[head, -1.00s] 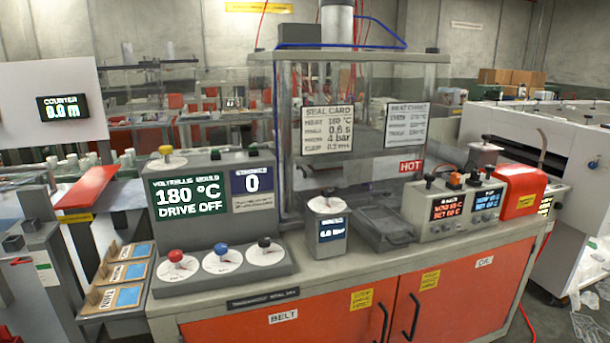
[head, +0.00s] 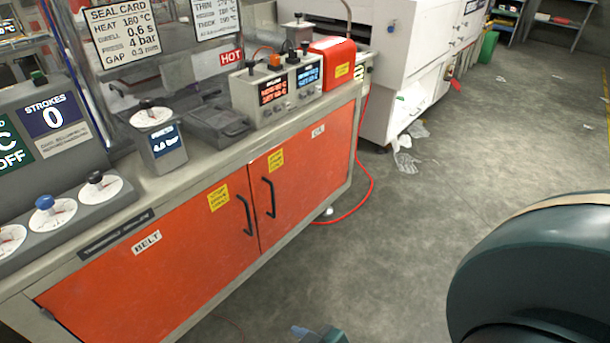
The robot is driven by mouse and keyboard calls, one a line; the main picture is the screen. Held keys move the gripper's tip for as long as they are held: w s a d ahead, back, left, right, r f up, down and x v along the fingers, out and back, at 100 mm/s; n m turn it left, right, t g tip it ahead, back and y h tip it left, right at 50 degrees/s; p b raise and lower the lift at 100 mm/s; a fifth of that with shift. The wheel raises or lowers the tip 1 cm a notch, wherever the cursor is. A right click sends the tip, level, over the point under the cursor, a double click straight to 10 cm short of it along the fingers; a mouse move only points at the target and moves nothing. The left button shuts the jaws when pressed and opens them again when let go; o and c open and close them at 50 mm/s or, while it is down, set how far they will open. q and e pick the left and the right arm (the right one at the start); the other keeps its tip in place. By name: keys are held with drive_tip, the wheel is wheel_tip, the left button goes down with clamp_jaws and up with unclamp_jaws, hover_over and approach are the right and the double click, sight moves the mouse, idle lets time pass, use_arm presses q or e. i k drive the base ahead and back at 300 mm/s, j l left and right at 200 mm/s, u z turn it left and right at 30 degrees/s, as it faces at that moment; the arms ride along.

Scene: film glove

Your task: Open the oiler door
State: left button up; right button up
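The orange cabinet under the bench has two doors, both closed. The right door (head: 312,165) carries a small white label (head: 318,131) that seems to read OIL, and a yellow tag. Its black vertical handle (head: 270,198) is near its left edge. The left door (head: 160,265) is labelled BELT and has its own black handle (head: 246,215) beside the seam. Neither gripper's fingers show. A large dark green arm link of mine fills the lower right, and a small teal part of mine shows at the bottom edge, both apart from the doors.
The bench top holds a gauge box (head: 160,145), a grey tray (head: 215,122), a control box (head: 275,92) and a red box (head: 332,62). A red hose (head: 368,180) lies on the floor by the cabinet's right end. The grey floor before the doors is largely clear.

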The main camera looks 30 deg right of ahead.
sight(287, 182)
drive_tip(key=i+l+z, duration=0.1)
drive_tip(key=l, duration=0.35)
drive_tip(key=i+l, duration=0.25)
drive_tip(key=l, duration=0.2)
drive_tip(key=i+l+z, duration=0.15)
drive_tip(key=l, duration=0.25)
drive_tip(key=i+l, duration=0.25)
drive_tip(key=l, duration=0.15)
drive_tip(key=i+l+z, duration=0.15)
drive_tip(key=l, duration=0.3)
drive_tip(key=i+l, duration=0.3)
drive_tip(key=l+z, duration=0.05)
drive_tip(key=l, duration=0.05)
